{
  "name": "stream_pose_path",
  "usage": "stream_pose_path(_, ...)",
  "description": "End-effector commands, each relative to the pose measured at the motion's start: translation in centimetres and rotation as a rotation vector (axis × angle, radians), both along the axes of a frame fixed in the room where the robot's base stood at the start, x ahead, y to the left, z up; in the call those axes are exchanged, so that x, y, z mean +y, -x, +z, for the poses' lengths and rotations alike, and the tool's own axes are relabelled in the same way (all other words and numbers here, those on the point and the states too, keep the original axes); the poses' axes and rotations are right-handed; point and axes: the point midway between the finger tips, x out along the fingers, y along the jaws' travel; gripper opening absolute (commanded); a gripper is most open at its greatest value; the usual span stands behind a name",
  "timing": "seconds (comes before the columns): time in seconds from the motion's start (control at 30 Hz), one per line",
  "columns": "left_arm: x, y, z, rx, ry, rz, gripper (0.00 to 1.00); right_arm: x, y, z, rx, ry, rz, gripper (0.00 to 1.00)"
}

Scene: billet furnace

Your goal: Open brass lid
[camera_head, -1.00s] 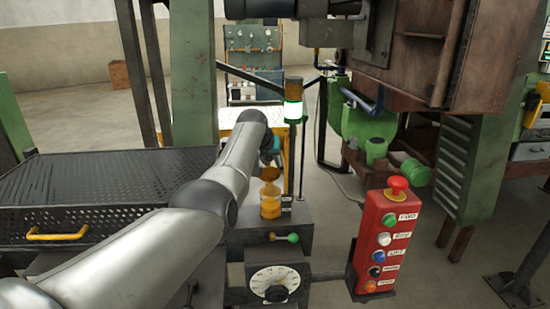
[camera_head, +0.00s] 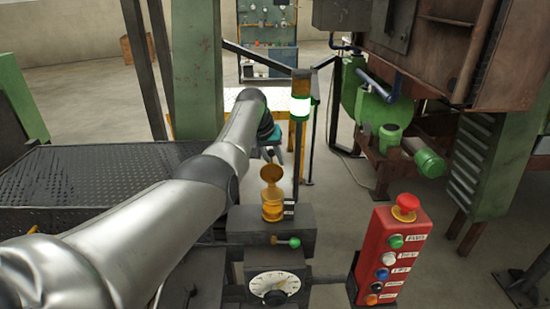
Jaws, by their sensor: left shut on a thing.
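The brass lid (camera_head: 271,172) is a round disc standing tilted up over a small brass cup (camera_head: 272,207). The cup sits on a dark grey block, and some of its opening shows under the lid. My left arm comes in from the lower left and bends down behind the cup. My left gripper (camera_head: 268,154) is small in view and shut at the upper edge of the lid; the fingers' exact grip is hard to see. My right gripper is not in view.
A red button box (camera_head: 390,257) stands to the right of the cup. A green-knobbed lever (camera_head: 293,242) and a dial (camera_head: 273,288) are below the cup. A lit signal lamp (camera_head: 300,107) stands behind. A black perforated table (camera_head: 80,185) lies at left.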

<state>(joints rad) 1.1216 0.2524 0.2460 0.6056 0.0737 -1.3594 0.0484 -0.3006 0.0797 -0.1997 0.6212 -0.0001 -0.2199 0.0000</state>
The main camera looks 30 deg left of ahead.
Motion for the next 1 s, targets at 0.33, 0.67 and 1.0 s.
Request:
stream_pose_path(0.33, 0.0, 0.1, -0.1, 0.003, 0.000, 0.000, 0.55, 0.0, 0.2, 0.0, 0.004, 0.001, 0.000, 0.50)
stream_pose_path(0.67, 0.0, 0.1, 0.0, 0.002, 0.000, 0.000, 0.59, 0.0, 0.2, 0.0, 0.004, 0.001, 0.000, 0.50)
stream_pose_path(1.0, 0.1, 0.9, 2.2, -0.001, -0.001, -0.001, 0.59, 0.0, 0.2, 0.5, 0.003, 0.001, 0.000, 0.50)
